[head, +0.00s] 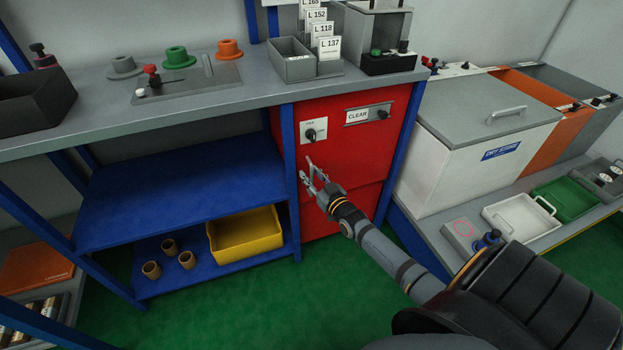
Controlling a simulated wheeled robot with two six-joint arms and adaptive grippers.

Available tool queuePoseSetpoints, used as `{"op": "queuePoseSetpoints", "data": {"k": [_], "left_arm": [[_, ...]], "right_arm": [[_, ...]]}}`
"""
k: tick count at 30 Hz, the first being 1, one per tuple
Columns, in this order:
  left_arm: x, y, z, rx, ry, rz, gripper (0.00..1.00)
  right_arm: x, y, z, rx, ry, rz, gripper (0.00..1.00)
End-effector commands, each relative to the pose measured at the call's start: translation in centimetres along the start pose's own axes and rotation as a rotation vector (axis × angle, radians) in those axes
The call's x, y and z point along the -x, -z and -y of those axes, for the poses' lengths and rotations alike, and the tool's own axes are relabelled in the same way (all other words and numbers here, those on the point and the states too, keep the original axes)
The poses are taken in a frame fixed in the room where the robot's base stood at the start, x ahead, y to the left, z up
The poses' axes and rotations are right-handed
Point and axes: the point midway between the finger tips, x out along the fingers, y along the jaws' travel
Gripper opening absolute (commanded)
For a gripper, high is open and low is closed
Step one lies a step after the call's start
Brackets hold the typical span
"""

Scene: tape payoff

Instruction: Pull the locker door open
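The red locker (360,153) sits under the bench at the centre, and its front looks closed. A white plate with a dark rotary knob (311,134) is at its upper left. A grey panel (357,116) marked CLEAR, with a dark knob (383,114), is at its upper right. My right gripper (308,172) is in front of the locker's left edge, below the rotary knob. Its fingers are apart with nothing between them; whether they touch the locker cannot be told. My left gripper is out of view.
Blue shelves (190,195) left of the locker hold a yellow bin (246,235) and several brown cups. A white lidded chest (485,140) stands on a low bench to the right. The green floor (320,285) before the locker is clear apart from my arm.

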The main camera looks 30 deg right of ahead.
Motion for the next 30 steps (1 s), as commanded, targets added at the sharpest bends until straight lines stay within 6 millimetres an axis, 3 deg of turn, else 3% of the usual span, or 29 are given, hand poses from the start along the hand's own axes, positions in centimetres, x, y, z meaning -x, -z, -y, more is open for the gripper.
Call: {"op": "queuePoseSetpoints", "data": {"k": [9, 16, 30], "left_arm": [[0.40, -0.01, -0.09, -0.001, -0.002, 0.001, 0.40], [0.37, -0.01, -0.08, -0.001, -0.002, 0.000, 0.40], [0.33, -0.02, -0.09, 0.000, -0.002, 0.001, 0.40]], "right_arm": [[-0.18, 0.04, 0.00, 0.000, 0.000, 0.000, 0.32], [-0.16, 0.03, 0.00, 0.000, 0.000, 0.000, 0.01], [-0.15, 0.02, 0.00, 0.000, 0.000, 0.000, 0.00]]}}
